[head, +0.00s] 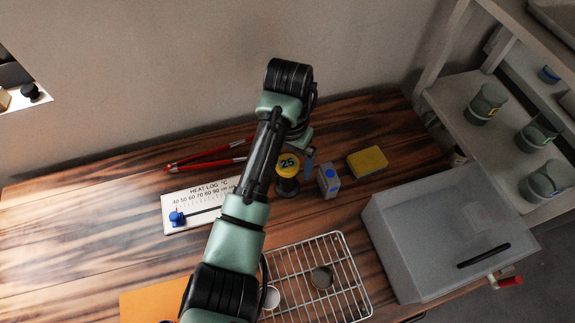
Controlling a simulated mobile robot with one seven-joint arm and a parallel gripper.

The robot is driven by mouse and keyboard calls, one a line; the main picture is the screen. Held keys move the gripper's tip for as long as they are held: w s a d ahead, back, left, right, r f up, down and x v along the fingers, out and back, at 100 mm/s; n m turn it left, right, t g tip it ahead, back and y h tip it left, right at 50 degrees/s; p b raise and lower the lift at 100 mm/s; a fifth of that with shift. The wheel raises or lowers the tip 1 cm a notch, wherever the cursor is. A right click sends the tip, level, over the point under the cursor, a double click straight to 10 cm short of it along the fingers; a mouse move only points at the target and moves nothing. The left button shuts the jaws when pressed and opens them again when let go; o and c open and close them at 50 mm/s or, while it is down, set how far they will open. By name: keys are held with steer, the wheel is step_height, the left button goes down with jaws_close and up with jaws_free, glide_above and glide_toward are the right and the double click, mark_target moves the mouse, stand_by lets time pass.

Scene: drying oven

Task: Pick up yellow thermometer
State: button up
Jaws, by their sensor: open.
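The yellow thermometer appears to be the round yellow face marked 25 (289,163) on a dark body, standing on the wooden table near its middle. My forearm passes just left of it and may cover part of its edge. My gripper (308,158) hangs down from the wrist just right of and behind the yellow face, partly hidden by my own arm. It is open. I see nothing held in it, and I cannot tell whether it touches the thermometer.
A small grey box with blue marks (328,180) and a yellow sponge-like block (367,161) stand close on the right. Red tongs (205,157) and the heat log board (180,212) lie left. A wire rack (337,270) and grey oven (430,230) are in front and right.

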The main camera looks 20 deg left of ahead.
steer(key=shift+f, duration=2.7)
steer(key=c, duration=1.4)
step_height(320, 180, up, 10)
steer(key=shift+r+p, duration=0.25)
steer(key=shift+p, duration=0.35)
steer(key=shift+c, duration=0.2)
steer(key=shift+r+p, duration=1.05)
steer(key=shift+p, duration=0.1)
